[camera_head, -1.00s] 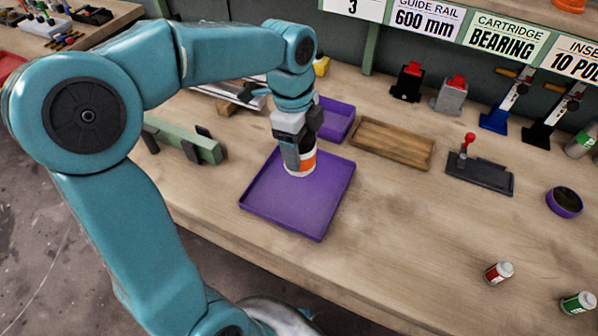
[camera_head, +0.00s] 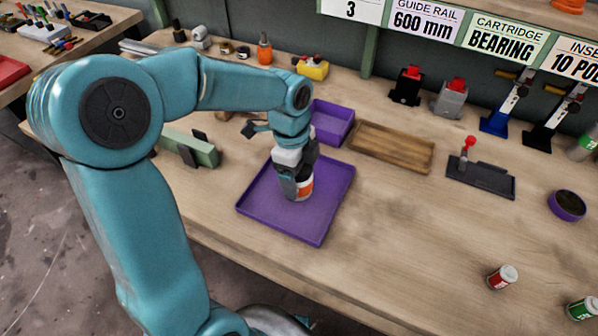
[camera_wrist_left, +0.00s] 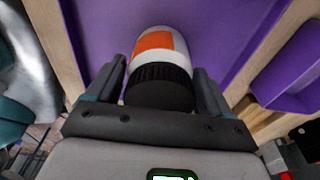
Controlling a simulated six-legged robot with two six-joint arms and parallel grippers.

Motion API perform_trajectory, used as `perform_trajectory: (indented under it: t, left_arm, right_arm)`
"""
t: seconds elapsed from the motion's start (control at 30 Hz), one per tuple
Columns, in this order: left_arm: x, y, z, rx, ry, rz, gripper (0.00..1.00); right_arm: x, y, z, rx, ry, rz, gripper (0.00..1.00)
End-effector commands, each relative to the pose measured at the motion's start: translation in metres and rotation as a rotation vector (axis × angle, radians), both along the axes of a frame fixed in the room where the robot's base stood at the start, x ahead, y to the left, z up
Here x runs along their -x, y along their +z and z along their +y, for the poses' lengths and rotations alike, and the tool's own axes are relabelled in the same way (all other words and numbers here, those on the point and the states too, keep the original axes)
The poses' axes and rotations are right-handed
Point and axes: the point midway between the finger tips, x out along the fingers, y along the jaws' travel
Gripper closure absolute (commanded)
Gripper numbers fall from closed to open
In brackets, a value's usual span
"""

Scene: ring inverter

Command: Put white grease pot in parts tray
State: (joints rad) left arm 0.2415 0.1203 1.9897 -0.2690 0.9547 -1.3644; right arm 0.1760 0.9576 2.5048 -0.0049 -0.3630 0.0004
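The white grease pot (camera_head: 305,188) has an orange band and a black cap. It is upright at the purple parts tray (camera_head: 262,210), over the tray's middle. I cannot tell whether its base touches the tray floor. My left gripper (camera_head: 297,186) comes down from above, its fingers on either side of the pot and seemingly closed on it. In the left wrist view the pot (camera_wrist_left: 160,62) lies between the two fingertips (camera_wrist_left: 160,75), black cap toward the palm, with purple tray floor (camera_wrist_left: 215,30) behind it. My right gripper is not in view.
A smaller purple bin (camera_head: 331,122) and a wooden tray (camera_head: 392,147) stand behind the parts tray. A green block fixture (camera_head: 190,147) is to its left. The bench right of the tray is clear.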

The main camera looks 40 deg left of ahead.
Motion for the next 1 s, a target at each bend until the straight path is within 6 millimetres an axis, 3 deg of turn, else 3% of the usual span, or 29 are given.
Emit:
perform_trajectory:
  t: [0.3,0.43,0.8,1.0]
  left_arm:
    - [0.0,0.001,0.0,0.0,0.0,0.0,0.05]
    - [0.0,0.012,0.001,-0.001,0.001,-0.004,0.05]
    - [0.002,0.094,0.01,-0.001,0.001,-0.005,0.05]
    - [0.004,0.119,0.013,0.0,0.0,-0.002,0.05]
  right_arm:
    - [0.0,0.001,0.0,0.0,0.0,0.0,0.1]
    - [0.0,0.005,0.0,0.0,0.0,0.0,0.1]
    - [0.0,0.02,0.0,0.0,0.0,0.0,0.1]
    - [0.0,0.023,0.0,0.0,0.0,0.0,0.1]
